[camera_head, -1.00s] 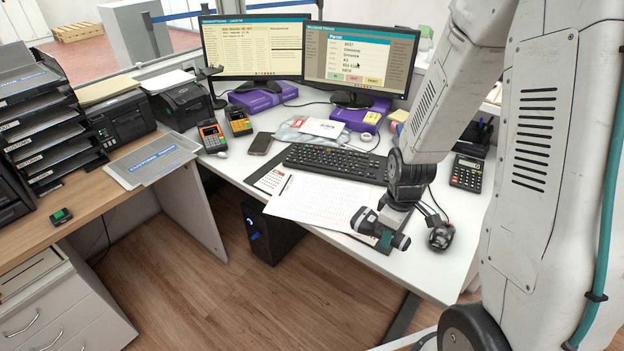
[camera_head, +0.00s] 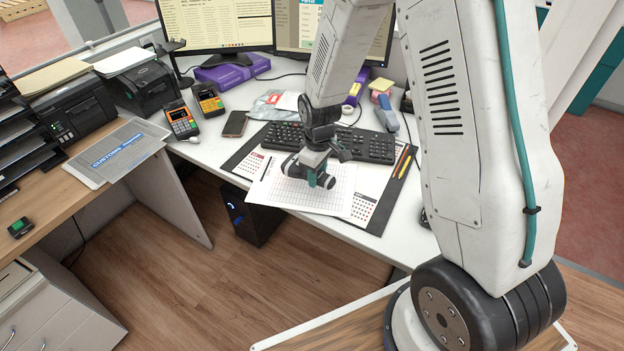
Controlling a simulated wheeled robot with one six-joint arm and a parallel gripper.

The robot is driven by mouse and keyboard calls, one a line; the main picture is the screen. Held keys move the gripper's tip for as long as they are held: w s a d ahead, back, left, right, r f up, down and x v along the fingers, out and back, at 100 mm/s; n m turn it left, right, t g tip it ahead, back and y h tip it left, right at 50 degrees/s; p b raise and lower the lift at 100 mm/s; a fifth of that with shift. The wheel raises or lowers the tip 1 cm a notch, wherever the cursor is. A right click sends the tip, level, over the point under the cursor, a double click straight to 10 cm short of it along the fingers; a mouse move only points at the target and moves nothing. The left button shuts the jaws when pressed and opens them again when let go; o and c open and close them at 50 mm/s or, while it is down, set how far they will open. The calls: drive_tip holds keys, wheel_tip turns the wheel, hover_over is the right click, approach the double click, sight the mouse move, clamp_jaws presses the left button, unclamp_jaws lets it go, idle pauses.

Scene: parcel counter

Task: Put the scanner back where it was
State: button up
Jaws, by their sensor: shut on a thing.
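My gripper (camera_head: 311,176) is low over the white sheet on the desk, in front of the keyboard.
The keyboard (camera_head: 371,145) lies behind my gripper. A card terminal (camera_head: 181,119), a phone (camera_head: 235,123) and a printer (camera_head: 144,88) are to the left. A grey-blue object (camera_head: 387,114) sits by the keyboard's right end. Pencils (camera_head: 402,162) lie on the dark desk mat's right side.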

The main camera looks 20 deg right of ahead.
drive_tip(key=shift+w+a, duration=0.35)
drive_tip(key=shift+w, duration=0.15)
drive_tip(key=shift+w+a+f, duration=0.2)
drive_tip(key=shift+w+f, duration=0.05)
drive_tip(key=shift+f, duration=1.55)
drive_tip(key=shift+f, duration=0.2)
drive_tip(key=o, duration=1.1)
